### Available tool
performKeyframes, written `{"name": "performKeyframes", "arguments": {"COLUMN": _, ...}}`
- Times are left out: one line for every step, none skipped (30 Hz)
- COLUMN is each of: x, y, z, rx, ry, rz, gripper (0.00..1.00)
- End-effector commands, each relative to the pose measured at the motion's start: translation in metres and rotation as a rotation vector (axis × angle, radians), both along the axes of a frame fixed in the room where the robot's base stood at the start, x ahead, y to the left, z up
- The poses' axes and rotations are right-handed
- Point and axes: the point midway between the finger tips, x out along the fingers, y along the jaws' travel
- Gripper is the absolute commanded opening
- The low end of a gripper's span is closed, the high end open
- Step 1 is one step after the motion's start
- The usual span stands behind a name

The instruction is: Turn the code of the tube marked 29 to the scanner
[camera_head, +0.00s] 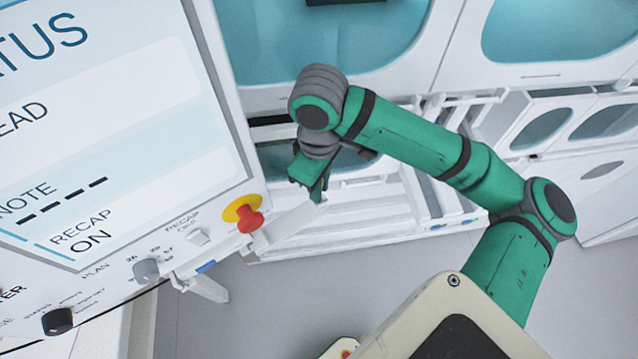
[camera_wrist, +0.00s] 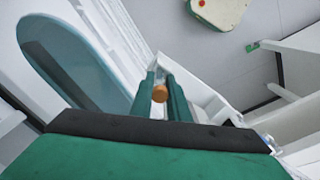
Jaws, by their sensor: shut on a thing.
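My gripper (camera_head: 318,192) hangs from the green arm just right of the large panel. In the wrist view its two green fingers (camera_wrist: 165,88) are shut on a tube with a round orange-brown cap (camera_wrist: 159,93). The cap faces the camera, and the tube's body is mostly hidden below it. I cannot read a number or see a code on it, so I cannot tell whether it is the tube marked 29. I cannot make out the scanner in either view.
A large panel (camera_head: 110,120) reading "RECAP ON" fills the left of the head view. A red button (camera_head: 249,219) on a yellow base and a dark knob (camera_head: 58,320) sit on its lower edge. White rails and cabinets with teal windows (camera_head: 560,30) stand behind. Grey floor (camera_head: 300,300) is open below.

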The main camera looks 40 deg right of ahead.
Motion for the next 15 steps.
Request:
{"name": "performKeyframes", "arguments": {"x": 0.0001, "y": 0.0, "z": 0.0, "rx": 0.0, "ry": 0.0, "rz": 0.0, "gripper": 0.17}}
{"name": "performKeyframes", "arguments": {"x": 0.0001, "y": 0.0, "z": 0.0, "rx": 0.0, "ry": 0.0, "rz": 0.0, "gripper": 0.25}}
{"name": "performKeyframes", "arguments": {"x": 0.0001, "y": 0.0, "z": 0.0, "rx": 0.0, "ry": 0.0, "rz": 0.0, "gripper": 0.34}}
{"name": "performKeyframes", "arguments": {"x": 0.0001, "y": 0.0, "z": 0.0, "rx": 0.0, "ry": 0.0, "rz": 0.0, "gripper": 0.37}}
{"name": "performKeyframes", "arguments": {"x": 0.0001, "y": 0.0, "z": 0.0, "rx": 0.0, "ry": 0.0, "rz": 0.0, "gripper": 0.37}}
{"name": "performKeyframes", "arguments": {"x": 0.0001, "y": 0.0, "z": 0.0, "rx": 0.0, "ry": 0.0, "rz": 0.0, "gripper": 0.37}}
{"name": "performKeyframes", "arguments": {"x": 0.0001, "y": 0.0, "z": 0.0, "rx": 0.0, "ry": 0.0, "rz": 0.0, "gripper": 0.37}}
{"name": "performKeyframes", "arguments": {"x": 0.0001, "y": 0.0, "z": 0.0, "rx": 0.0, "ry": 0.0, "rz": 0.0, "gripper": 0.37}}
{"name": "performKeyframes", "arguments": {"x": 0.0001, "y": 0.0, "z": 0.0, "rx": 0.0, "ry": 0.0, "rz": 0.0, "gripper": 0.37}}
{"name": "performKeyframes", "arguments": {"x": 0.0001, "y": 0.0, "z": 0.0, "rx": 0.0, "ry": 0.0, "rz": 0.0, "gripper": 0.37}}
{"name": "performKeyframes", "arguments": {"x": 0.0001, "y": 0.0, "z": 0.0001, "rx": 0.0, "ry": 0.0, "rz": 0.0, "gripper": 0.37}}
{"name": "performKeyframes", "arguments": {"x": 0.0001, "y": -0.0001, "z": 0.0005, "rx": 0.0, "ry": 0.0, "rz": 0.0, "gripper": 0.37}}
{"name": "performKeyframes", "arguments": {"x": 0.0003, "y": -0.0001, "z": 0.0012, "rx": -0.001, "ry": -0.001, "rz": 0.0, "gripper": 0.37}}
{"name": "performKeyframes", "arguments": {"x": 0.0004, "y": -0.0002, "z": 0.0024, "rx": -0.001, "ry": -0.001, "rz": 0.0, "gripper": 0.37}}
{"name": "performKeyframes", "arguments": {"x": 0.0004, "y": -0.0003, "z": 0.005, "rx": -0.002, "ry": -0.002, "rz": 0.0, "gripper": 0.37}}
